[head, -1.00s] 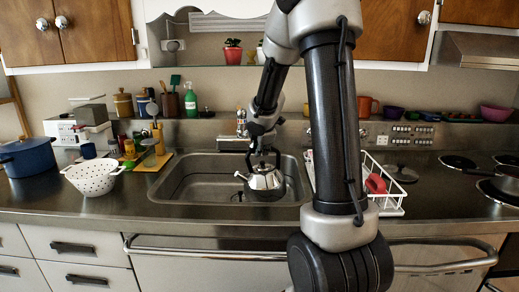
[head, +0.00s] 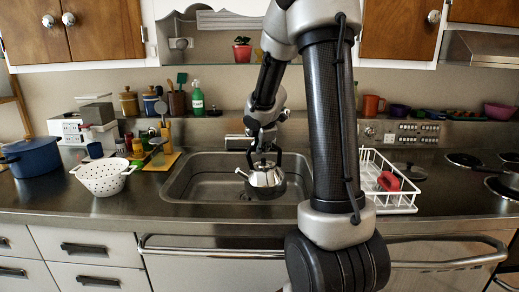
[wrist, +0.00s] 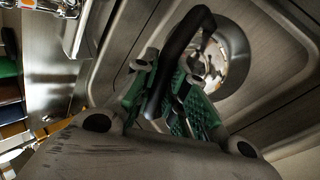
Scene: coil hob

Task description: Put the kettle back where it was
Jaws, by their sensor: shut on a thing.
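The kettle (head: 266,178) is shiny metal with a short spout to the left and a black arched handle. In the head view it is upright over the sink basin (head: 205,190), right of its middle. I cannot tell whether it touches the sink floor. My gripper (head: 264,152) is above the kettle, shut on its handle. In the wrist view the green-padded fingers of my gripper (wrist: 172,98) are on either side of the black handle, and part of the kettle's shiny body (wrist: 213,65) shows beyond; the rest is hidden.
A white dish rack (head: 400,205) with a red item stands right of the sink. A white colander (head: 103,178) and blue pot (head: 32,157) stand to the left. The tap (head: 236,142) is behind the basin. Coil burners (head: 465,160) are at far right. The basin's left part is clear.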

